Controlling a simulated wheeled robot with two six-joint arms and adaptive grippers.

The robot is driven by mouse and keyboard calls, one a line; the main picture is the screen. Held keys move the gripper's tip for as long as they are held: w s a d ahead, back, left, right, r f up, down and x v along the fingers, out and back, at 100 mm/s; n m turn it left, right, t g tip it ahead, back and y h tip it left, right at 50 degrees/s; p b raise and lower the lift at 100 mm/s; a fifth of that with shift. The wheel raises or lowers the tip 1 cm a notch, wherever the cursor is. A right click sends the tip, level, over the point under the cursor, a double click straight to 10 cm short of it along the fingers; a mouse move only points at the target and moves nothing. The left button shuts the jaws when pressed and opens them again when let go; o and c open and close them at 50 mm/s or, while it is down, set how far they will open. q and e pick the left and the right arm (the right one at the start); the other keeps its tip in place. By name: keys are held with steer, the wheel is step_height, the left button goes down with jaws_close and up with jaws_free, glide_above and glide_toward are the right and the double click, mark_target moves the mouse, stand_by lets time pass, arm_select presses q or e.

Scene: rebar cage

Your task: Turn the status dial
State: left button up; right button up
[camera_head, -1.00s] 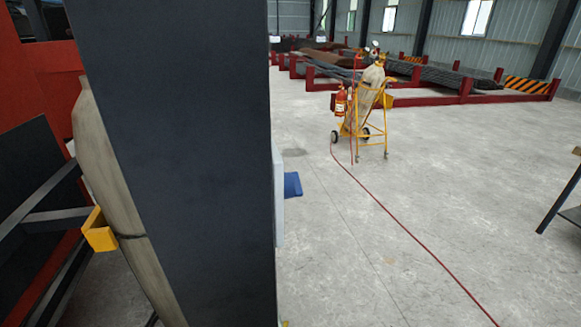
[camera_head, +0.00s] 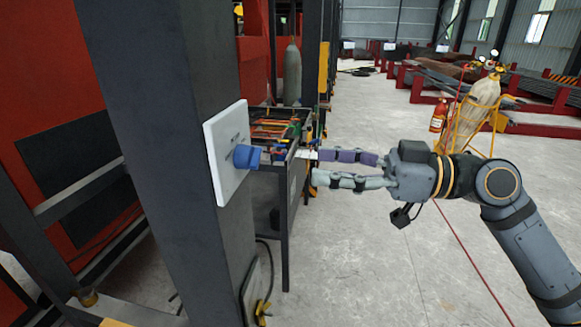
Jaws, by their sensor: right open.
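The status dial (camera_head: 246,157) is a blue knob on a white square plate (camera_head: 216,172). The plate is fixed to the side of a dark steel column (camera_head: 150,110), left of the middle. My right gripper (camera_head: 314,167) comes in from the right with its fingers pointing left at the dial. It is open and empty, with a gap in the picture between its fingertips and the knob. The plate's small markings are too small to read. My left gripper is not in view.
A dark bench (camera_head: 284,185) with tools on it stands behind the dial. A grey cylinder (camera_head: 292,75) stands beyond it. A yellow cart (camera_head: 466,135) with a tan cylinder and a red extinguisher (camera_head: 438,115) is behind my right arm. Grey floor (camera_head: 360,265) lies open below the gripper.

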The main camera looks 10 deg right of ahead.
mark_target(260, 158)
steer(key=p+x, duration=0.3)
steer(key=x, duration=0.1)
steer(key=p+x, duration=0.3)
steer(key=x, duration=0.2)
steer(key=shift+s+a+r, duration=0.15)
steer(key=shift+a+r, duration=0.05)
steer(key=shift+a, duration=0.05)
arm_select(q)
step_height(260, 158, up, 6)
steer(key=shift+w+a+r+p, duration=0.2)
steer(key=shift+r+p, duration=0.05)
steer(key=shift+p, duration=0.1)
arm_select(e)
steer(key=shift+x, duration=0.9)
steer(key=shift+f, duration=0.15)
steer(key=shift+c, duration=0.3)
